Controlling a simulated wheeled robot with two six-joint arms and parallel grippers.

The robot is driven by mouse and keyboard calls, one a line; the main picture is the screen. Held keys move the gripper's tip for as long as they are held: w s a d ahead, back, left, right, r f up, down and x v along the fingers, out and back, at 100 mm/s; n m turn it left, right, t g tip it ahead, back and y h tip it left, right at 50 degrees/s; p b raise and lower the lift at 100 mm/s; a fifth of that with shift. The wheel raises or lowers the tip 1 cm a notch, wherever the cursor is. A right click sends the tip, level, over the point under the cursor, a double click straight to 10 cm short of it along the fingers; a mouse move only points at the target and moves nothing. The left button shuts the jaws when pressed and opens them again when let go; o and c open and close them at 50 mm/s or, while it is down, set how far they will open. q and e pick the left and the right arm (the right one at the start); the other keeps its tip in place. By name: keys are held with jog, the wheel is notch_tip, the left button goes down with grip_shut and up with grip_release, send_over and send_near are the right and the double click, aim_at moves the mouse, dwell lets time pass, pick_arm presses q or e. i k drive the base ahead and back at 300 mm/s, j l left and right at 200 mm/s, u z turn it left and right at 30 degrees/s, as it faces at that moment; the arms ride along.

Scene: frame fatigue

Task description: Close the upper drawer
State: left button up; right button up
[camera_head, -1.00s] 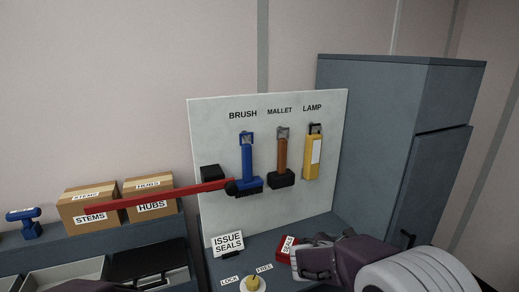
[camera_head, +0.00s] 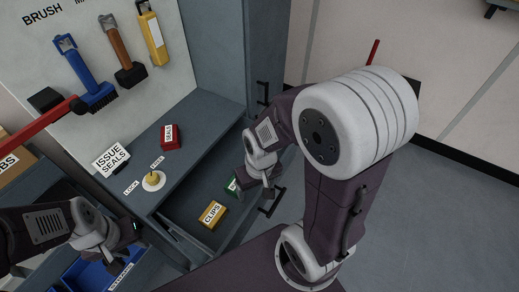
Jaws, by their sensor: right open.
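The upper drawer (camera_head: 187,212) stands pulled out from under the grey worktop, with its inside showing. It holds a yellow CLIPS box (camera_head: 212,214) and a green box (camera_head: 231,186) partly hidden by my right gripper. A dark bar handle (camera_head: 273,203) is on the drawer's front. My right gripper (camera_head: 268,190) is open and empty over the drawer's front end, close to the handle; I cannot tell whether it touches. My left gripper (camera_head: 128,236) is at the lower left, over a blue bin, and its jaws are too dark to read.
On the worktop (camera_head: 205,120) are a red SEALS box (camera_head: 170,137), an ISSUE SEALS sign (camera_head: 111,158) and a yellow LOCK/FREE knob (camera_head: 153,180). The blue bin (camera_head: 98,276) is at lower left. A tall grey cabinet (camera_head: 230,50) stands behind. Floor right of my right arm is clear.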

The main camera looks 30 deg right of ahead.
aim_at(181, 211)
jog(key=k+l+z, duration=0.1)
jog(key=z, duration=0.9)
jog(key=k+l+u, duration=0.15)
jog(key=l+u, duration=0.25)
jog(key=k+l+u, duration=0.15)
jog(key=u, duration=0.2)
